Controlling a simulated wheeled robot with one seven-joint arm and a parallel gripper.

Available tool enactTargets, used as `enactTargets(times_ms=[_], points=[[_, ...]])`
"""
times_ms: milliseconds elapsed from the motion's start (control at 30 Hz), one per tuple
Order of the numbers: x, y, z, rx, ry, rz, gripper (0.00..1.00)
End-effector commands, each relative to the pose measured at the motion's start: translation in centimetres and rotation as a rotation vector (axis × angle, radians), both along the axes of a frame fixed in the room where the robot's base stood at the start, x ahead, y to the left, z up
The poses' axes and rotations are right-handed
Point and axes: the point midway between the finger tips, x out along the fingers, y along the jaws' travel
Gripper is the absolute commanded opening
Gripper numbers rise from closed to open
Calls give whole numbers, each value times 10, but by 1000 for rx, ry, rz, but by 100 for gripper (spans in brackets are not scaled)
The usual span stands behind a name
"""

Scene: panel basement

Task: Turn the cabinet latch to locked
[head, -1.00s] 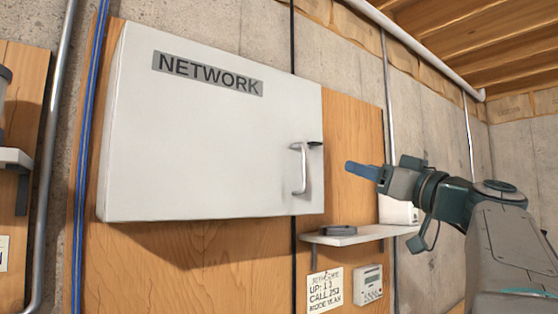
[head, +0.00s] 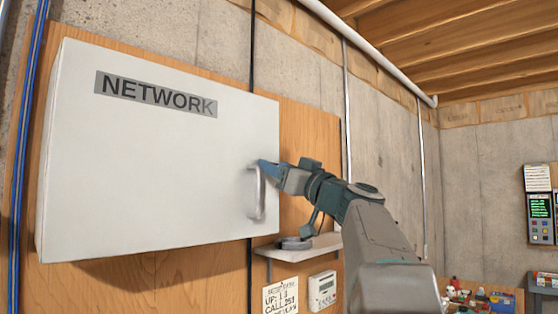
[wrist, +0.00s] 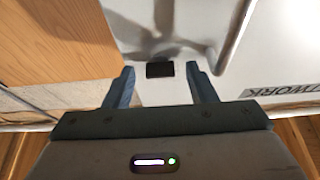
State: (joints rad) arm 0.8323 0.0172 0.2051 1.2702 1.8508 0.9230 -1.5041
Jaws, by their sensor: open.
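The white cabinet (head: 150,170) with a NETWORK label hangs on a wooden panel, its door shut. Its grey bar handle (head: 258,195) is near the door's right edge. My gripper (head: 266,168) is at the upper end of the handle and hides the latch in the head view. In the wrist view, my gripper (wrist: 160,69) is open, with a blue finger on each side of the small dark latch (wrist: 160,71). Contact between fingers and latch cannot be told. The handle (wrist: 232,40) lies just right of the fingers there.
A small shelf (head: 300,247) with a dark grey object (head: 294,243) is below the cabinet's right side. A white meter box (head: 322,290) and a handwritten note (head: 281,296) are lower down. A bench with several colourful items (head: 480,297) stands far right.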

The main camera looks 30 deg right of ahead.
Motion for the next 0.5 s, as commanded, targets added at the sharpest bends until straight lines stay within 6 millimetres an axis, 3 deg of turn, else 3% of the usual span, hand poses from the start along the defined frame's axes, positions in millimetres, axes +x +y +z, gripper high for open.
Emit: enactTargets(times_ms=[333,500], points=[[3,1,1,0,0,0,48],[3,1,1,0,0,0,6]])
